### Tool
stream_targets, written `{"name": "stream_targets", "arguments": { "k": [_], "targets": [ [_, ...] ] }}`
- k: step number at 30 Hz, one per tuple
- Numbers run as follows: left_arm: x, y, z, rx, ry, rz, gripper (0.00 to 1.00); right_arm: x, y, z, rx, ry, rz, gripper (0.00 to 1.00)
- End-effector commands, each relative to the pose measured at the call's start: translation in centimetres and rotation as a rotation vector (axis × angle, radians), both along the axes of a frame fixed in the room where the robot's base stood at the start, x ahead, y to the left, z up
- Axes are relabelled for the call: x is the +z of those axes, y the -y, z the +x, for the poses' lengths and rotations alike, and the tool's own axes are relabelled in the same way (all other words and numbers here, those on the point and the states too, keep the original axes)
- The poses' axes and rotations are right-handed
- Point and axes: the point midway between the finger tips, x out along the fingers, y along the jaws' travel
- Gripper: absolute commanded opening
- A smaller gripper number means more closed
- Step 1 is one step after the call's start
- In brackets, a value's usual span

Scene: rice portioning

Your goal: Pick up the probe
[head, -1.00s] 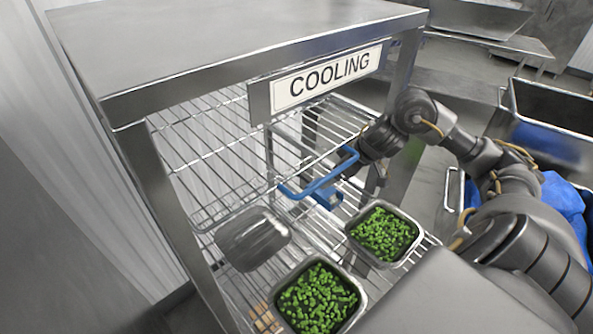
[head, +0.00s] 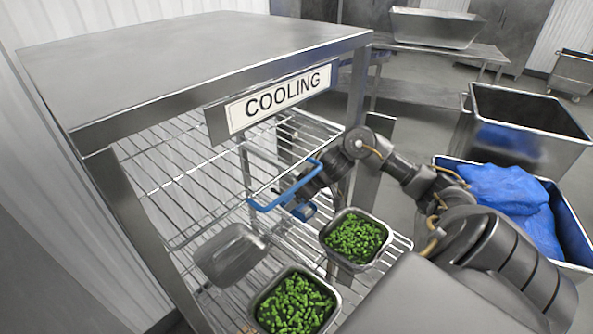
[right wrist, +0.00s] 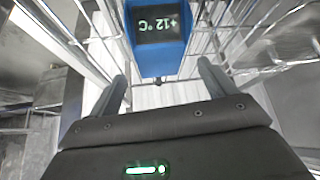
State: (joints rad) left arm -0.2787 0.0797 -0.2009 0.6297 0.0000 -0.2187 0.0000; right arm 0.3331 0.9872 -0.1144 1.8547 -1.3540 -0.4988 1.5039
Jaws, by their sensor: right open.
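The probe is a blue block with a dark display reading +12 °C (right wrist: 158,62) at the top middle of the right wrist view. In the head view its blue body (head: 303,211) is small, inside the rack. My right gripper (right wrist: 162,78) is open, with one finger on each side of the probe's near end. I cannot tell how far the fingertips overlap it. In the head view my right gripper (head: 310,184) reaches into the rack from the right, and its tips are hard to make out. My left gripper is not in view.
The steel rack (head: 190,70) has a COOLING sign and wire shelves. Two trays of green beans (head: 354,238) (head: 295,303) and a grey empty-looking tray (head: 230,255) sit below. Bins stand at right.

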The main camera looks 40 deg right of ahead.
Motion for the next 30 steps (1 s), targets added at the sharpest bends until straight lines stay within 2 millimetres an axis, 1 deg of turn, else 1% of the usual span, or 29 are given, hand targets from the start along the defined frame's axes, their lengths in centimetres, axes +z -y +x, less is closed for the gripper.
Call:
{"name": "stream_targets", "arguments": {
  "k": [1,3,6,10,16,19,28,29,30],
  "targets": [
    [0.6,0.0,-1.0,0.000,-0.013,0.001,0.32,-0.5,-0.2,0.4,-0.003,-0.004,0.006,0.83],
    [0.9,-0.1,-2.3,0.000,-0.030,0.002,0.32,-1.4,-0.3,1.0,-0.003,-0.005,0.006,0.83],
    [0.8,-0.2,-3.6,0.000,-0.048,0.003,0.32,-2.5,-0.4,1.7,-0.002,-0.001,0.002,0.83],
    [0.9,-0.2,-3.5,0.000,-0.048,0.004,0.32,-3.1,-0.4,1.9,-0.002,-0.001,-0.001,0.83],
    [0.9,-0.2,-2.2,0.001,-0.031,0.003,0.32,-3.2,-0.4,2.0,-0.001,0.000,-0.003,0.83],
    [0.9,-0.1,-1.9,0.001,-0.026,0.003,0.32,-3.2,-0.4,2.0,0.000,0.000,-0.002,0.70],
    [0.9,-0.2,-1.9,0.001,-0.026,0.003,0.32,-3.2,-0.4,2.0,0.000,0.000,-0.002,0.31],
    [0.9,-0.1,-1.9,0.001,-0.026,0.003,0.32,-3.2,-0.4,2.0,0.000,0.000,-0.002,0.28],
    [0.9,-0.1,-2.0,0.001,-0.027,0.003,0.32,-3.1,-0.4,2.0,-0.002,0.001,-0.002,0.28]
  ]
}}
